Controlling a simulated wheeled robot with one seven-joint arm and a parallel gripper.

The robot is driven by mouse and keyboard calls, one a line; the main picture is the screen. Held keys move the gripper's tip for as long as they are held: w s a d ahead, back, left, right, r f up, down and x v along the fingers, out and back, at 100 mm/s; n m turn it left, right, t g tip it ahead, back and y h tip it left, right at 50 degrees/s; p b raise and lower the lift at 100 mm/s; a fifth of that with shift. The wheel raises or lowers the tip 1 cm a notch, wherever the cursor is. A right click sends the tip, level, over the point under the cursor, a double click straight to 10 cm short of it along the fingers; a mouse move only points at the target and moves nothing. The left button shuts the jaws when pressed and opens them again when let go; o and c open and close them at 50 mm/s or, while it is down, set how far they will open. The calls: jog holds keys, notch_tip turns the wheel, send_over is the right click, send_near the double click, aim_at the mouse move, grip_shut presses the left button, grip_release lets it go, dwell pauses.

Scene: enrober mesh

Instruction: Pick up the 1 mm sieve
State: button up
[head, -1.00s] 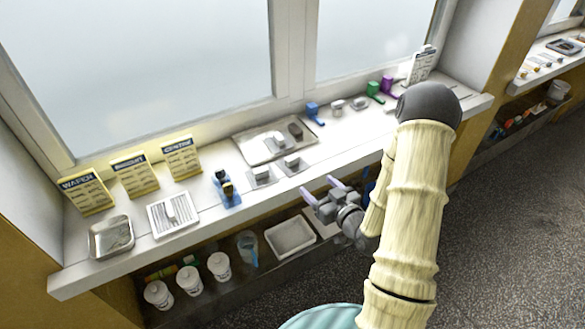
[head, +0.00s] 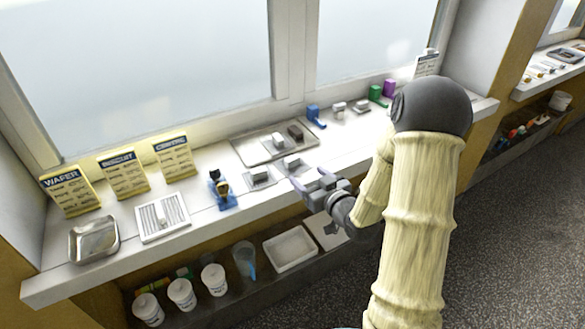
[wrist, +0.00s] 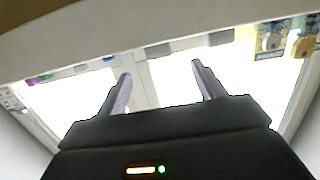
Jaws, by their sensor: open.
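My gripper (head: 311,179) is at the sill's front edge, just right of and in front of the right piece. It is open and seems empty. In the wrist view its two fingers (wrist: 163,86) stand wide apart with nothing between them.
A metal tray (head: 246,155) holding small blocks lies behind. A blue holder (head: 223,202), a white slatted rack (head: 150,226) and a steel dish (head: 82,246) stand left. Yellow signs (head: 122,173) line the back. A lower shelf holds white cups (head: 182,294) and a white tray (head: 291,249).

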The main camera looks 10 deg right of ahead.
aim_at(294, 161)
jog(key=x, duration=0.5)
jog(key=shift+w, duration=0.15)
jog(key=shift+r+p+x, duration=0.1)
jog(key=shift+p+x, duration=0.15)
jog(key=shift+x, duration=1.05)
jog(key=shift+r+p+x, duration=0.15)
jog(key=shift+p+x, duration=0.1)
jog(key=shift+x, duration=1)
jog(key=shift+d, duration=0.1)
jog(key=c, duration=1.1)
notch_tip(294, 161, up, 10)
jog(key=shift+r+p, duration=0.1)
jog(key=shift+p, duration=0.3)
